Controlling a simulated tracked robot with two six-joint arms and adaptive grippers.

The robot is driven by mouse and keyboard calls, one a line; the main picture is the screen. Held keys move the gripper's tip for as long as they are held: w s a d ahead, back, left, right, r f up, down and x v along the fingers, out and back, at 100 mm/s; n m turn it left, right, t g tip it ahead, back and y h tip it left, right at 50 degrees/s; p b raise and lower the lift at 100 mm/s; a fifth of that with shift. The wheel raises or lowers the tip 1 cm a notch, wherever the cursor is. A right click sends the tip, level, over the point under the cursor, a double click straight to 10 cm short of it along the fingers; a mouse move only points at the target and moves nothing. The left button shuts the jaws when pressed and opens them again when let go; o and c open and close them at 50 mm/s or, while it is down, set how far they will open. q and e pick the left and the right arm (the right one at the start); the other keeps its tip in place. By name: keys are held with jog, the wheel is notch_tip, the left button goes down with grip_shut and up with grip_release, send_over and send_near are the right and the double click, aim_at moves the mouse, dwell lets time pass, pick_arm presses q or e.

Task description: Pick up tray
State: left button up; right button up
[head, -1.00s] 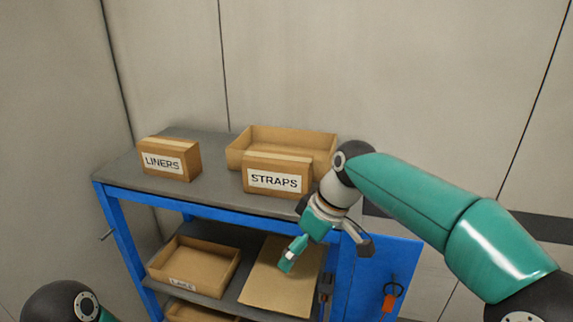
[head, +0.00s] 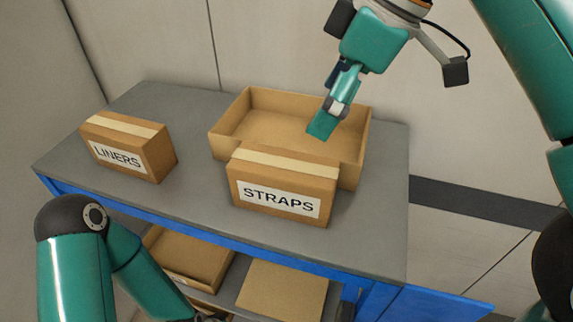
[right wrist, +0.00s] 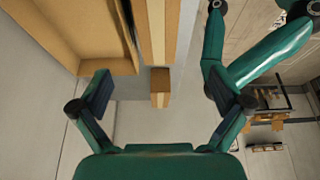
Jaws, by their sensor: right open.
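The open cardboard tray (head: 232,108) stands on the grey top of the blue-framed shelf, behind the box labelled STRAPS (head: 281,190). My right gripper (head: 322,122) is above the tray's interior in the head view, fingers pointing down. In the right wrist view my right gripper (right wrist: 162,92) is open, with nothing between its fingers, and the tray (right wrist: 92,66) fills the upper left. Whether a finger touches the tray is unclear. My left arm comes in at the lower left, but its gripper is not clearly visible.
A box labelled LINERS (head: 128,148) sits at the left on the grey shelf top (head: 190,190). The STRAPS box stands close in front of the tray. On the lower shelf are another open tray (head: 182,262) and a flat cardboard piece (head: 282,290). The shelf top is bare between LINERS and STRAPS.

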aim_at(284, 164)
jog(key=b+x, duration=0.3)
jog(key=x, duration=0.7)
jog(key=shift+w+f, duration=0.1)
jog(key=shift+f, duration=0.15)
jog(key=shift+a+f, duration=0.25)
jog(key=shift+f, duration=0.1)
jog(key=x, duration=0.4)
jog(key=shift+w+a+r, duration=0.15)
jog(key=shift+w+a, duration=0.15)
jog(key=shift+w, duration=0.05)
jog(key=shift+a+f, duration=0.15)
jog(key=shift+f, duration=0.35)
jog(key=c, duration=1.8)
jog(key=shift+r, duration=0.15)
